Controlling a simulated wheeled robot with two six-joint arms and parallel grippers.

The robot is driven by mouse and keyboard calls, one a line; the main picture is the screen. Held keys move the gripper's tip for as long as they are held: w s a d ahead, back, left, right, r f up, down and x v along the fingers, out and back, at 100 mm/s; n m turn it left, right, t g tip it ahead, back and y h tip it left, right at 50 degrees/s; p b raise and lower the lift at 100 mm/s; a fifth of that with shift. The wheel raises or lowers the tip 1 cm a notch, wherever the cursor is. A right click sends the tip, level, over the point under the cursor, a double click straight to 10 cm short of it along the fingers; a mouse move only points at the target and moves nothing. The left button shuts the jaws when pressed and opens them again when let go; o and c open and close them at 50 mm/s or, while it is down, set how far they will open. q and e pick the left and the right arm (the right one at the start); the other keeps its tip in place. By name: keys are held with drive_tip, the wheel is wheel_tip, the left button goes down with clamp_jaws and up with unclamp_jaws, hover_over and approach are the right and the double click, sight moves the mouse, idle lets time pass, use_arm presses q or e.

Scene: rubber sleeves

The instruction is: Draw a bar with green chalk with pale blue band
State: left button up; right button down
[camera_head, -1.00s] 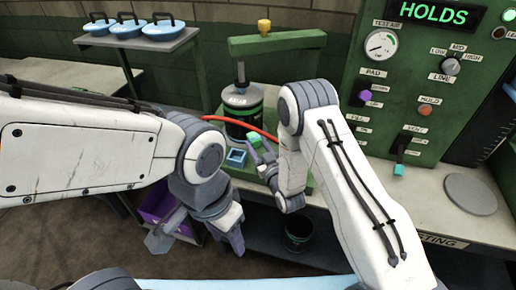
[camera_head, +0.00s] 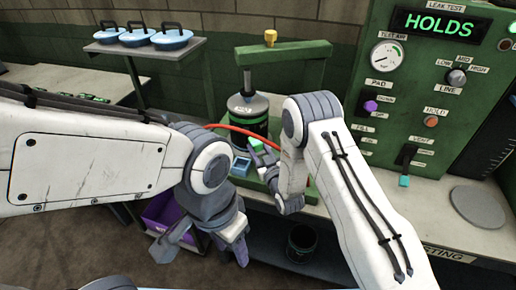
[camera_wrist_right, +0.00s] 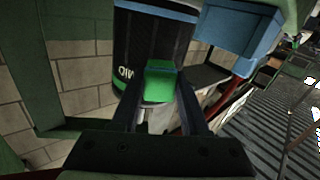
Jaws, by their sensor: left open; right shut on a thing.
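My right gripper (camera_head: 264,154) is shut on a small green block, the green chalk (camera_head: 254,144). It holds the chalk in front of a black cylinder (camera_head: 246,122) under a green press frame. In the right wrist view the chalk (camera_wrist_right: 160,82) sits between the two fingers, overlapping the lower part of the black cylinder (camera_wrist_right: 152,45); I cannot tell whether they touch. My left gripper (camera_head: 204,248) is open and empty, lower down, in front of the bench edge.
A small blue block (camera_head: 240,166) lies by the press foot, and a red hose (camera_head: 225,128) crosses the cylinder. The green leak test panel (camera_head: 400,110) reads HOLDS. A grey disc (camera_head: 478,206) lies on the right bench. A purple bin (camera_head: 160,210) and dark bucket (camera_head: 302,242) stand below.

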drive_tip(key=shift+b+x, duration=0.45)
drive_tip(key=shift+x, duration=0.4)
drive_tip(key=shift+w+d+b, duration=0.25)
drive_tip(key=shift+d+b, duration=0.05)
drive_tip(key=shift+d, duration=0.6)
drive_tip(key=shift+w+d+b, duration=0.25)
drive_tip(key=shift+d, duration=0.6)
drive_tip(key=shift+w+d+f, duration=0.1)
drive_tip(key=shift+d+f, duration=0.05)
drive_tip(key=shift+d, duration=0.15)
drive_tip(key=shift+f+b, duration=0.15)
drive_tip(key=shift+b, duration=0.2)
drive_tip(key=shift+s+a+f, duration=0.1)
drive_tip(key=shift+s+a, duration=0.2)
drive_tip(key=shift+a, duration=0.25)
drive_tip(key=a, duration=0.1)
drive_tip(key=s+a, duration=0.1)
drive_tip(key=a, duration=0.1)
drive_tip(key=shift+b, duration=0.4)
drive_tip(key=shift+a, duration=0.15)
drive_tip(key=shift+r, duration=0.25)
